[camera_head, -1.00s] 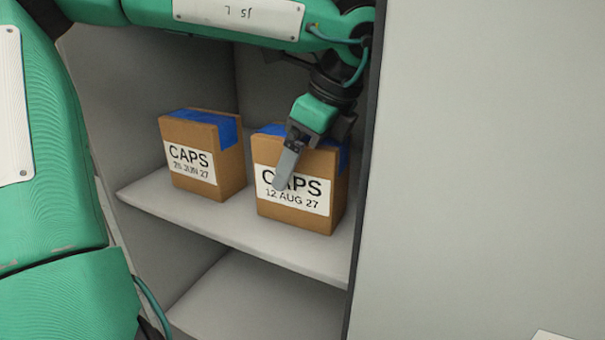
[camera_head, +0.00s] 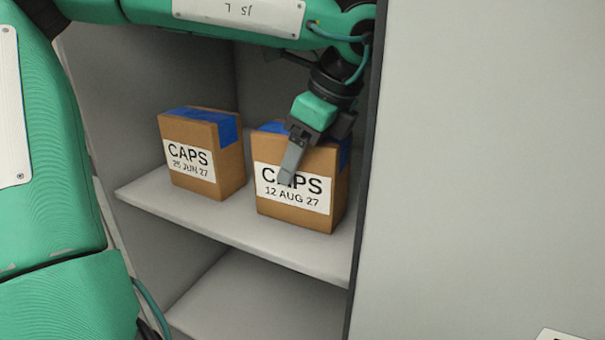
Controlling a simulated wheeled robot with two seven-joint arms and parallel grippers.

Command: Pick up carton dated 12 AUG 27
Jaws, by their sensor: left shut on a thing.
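The carton dated 12 AUG 27 (camera_head: 312,217) is a brown box with blue tape on top and a white CAPS label. It stands on the upper shelf at the right. My left gripper (camera_head: 287,180) comes down over it and is shut on it, with one finger across the front face covering part of the word CAPS. The other finger is hidden behind the box. Whether the carton touches the shelf is hard to tell. My right gripper is not in view.
A similar carton dated 25 JUN 27 (camera_head: 195,165) stands on the shelf to the left, with a narrow gap between. The shelf (camera_head: 235,226) has a free front edge. A grey panel (camera_head: 480,170) closes off the right side. A lower compartment (camera_head: 250,300) looks empty.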

